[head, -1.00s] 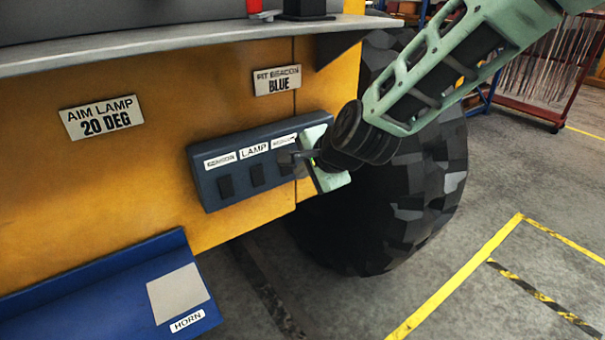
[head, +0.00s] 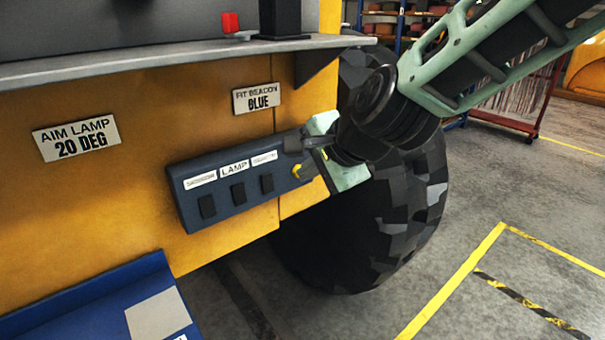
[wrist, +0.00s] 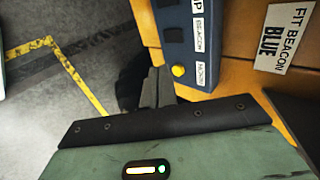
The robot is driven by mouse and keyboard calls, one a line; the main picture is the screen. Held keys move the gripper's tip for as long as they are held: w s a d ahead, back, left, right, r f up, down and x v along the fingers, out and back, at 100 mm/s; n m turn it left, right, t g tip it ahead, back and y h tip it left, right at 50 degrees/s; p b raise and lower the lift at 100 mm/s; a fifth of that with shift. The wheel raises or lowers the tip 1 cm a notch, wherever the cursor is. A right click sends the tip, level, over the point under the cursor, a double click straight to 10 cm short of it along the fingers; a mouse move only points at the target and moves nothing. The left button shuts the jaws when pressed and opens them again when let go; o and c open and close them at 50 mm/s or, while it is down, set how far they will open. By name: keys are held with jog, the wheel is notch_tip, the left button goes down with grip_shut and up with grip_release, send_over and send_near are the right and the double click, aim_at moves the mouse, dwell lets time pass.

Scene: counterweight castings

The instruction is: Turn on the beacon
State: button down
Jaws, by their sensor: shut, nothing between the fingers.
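A dark blue switch box (head: 184,209) is fixed to the yellow machine side. It carries several labels, a LAMP label (head: 234,169) in the middle, and three black rocker switches, the right one (head: 267,184) under a label blurred in the head view. The wrist view shows a BEACON label (wrist: 199,37) beside a switch (wrist: 175,36). A yellow button (head: 298,171) sits at the box's right end and shows in the wrist view (wrist: 178,71). My gripper (head: 296,144) is shut and empty at that end, near the button; contact cannot be told. It also shows in the wrist view (wrist: 156,75).
Signs read FIT BEACON BLUE (head: 257,98) and AIM LAMP 20 DEG (head: 76,138). A grey ledge (head: 150,61) juts out above, with a red item (head: 231,22) and a black post. A large black tyre (head: 400,225) stands behind my gripper. A blue tray (head: 90,300) is below left.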

aim_at(270, 191)
dwell(0.3)
notch_tip(270, 191, down, 5)
jog(key=s+d+t+y+b, duration=0.1)
jog(key=s+t+y+b, duration=0.1)
jog(key=b, duration=0.6)
jog(key=shift+s+d+f+t+b, duration=0.2)
jog(key=shift+s+d+t+b, duration=0.15)
jog(key=shift+t, duration=0.25)
jog(key=shift+w+a, duration=0.1)
jog(key=shift+w, duration=0.05)
jog(key=p+x, duration=0.1)
jog(key=x, duration=0.3)
jog(key=r+p+x, duration=0.1)
jog(key=p+x, duration=0.1)
jog(key=x, duration=0.3)
jog(key=p+x, duration=0.2)
jog(key=x, duration=0.2)
jog(key=shift+w+a, duration=0.35)
jog(key=shift+w, duration=0.1)
